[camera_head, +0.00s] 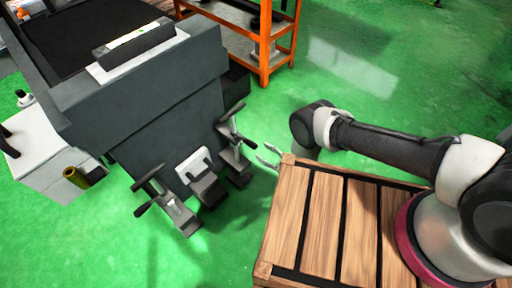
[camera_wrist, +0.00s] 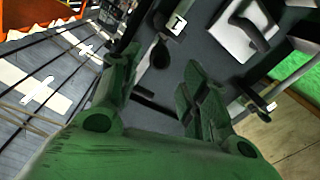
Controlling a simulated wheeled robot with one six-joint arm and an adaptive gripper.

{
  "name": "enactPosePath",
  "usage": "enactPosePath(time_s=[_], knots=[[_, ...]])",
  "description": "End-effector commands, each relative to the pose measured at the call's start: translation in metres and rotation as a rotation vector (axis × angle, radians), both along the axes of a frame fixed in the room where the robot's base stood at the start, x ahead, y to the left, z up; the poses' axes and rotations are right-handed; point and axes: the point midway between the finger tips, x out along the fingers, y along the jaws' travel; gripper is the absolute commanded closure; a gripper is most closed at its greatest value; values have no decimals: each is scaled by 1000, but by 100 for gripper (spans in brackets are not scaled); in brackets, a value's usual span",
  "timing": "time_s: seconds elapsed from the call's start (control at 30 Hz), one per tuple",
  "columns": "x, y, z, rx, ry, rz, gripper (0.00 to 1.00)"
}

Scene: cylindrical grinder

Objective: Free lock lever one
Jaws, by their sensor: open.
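The dark grey machine (camera_head: 165,100) stands at the left of the head view. Black lock levers on grey brackets stick out of its front: one at the right (camera_head: 232,138), nearest my gripper, and one at the left (camera_head: 160,195). My gripper (camera_head: 269,155) is open, just right of the right lever and apart from it. In the wrist view, the green fingers of my gripper (camera_wrist: 163,68) are spread. A black lever knob (camera_wrist: 160,52) shows between the fingertips, beside a white tag (camera_wrist: 177,24) with a dark stroke mark. I cannot tell its distance from the fingers.
A pale handle plate (camera_head: 193,165) sits between the two levers; it also shows in the wrist view (camera_wrist: 243,25). Another tagged lever (camera_wrist: 268,106) is at the right there. An orange rack (camera_head: 265,45) stands behind.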

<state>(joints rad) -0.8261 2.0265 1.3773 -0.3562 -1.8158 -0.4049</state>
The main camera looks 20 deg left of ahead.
Motion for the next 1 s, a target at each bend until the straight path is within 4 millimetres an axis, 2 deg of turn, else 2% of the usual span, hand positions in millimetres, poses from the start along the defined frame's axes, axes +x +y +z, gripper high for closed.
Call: enactPosePath(time_s=[0.1, 0.3, 0.87, 0.93, 1.0], knots=[[-8, -21, 0, -1, 1, -3, 55], [-16, -38, 0, -1, 0, -1, 55], [-17, -39, 0, 1, 2, 0, 55], [-18, -39, -5, -13, 25, 3, 55], [-20, -39, -22, -73, 71, 10, 55]])
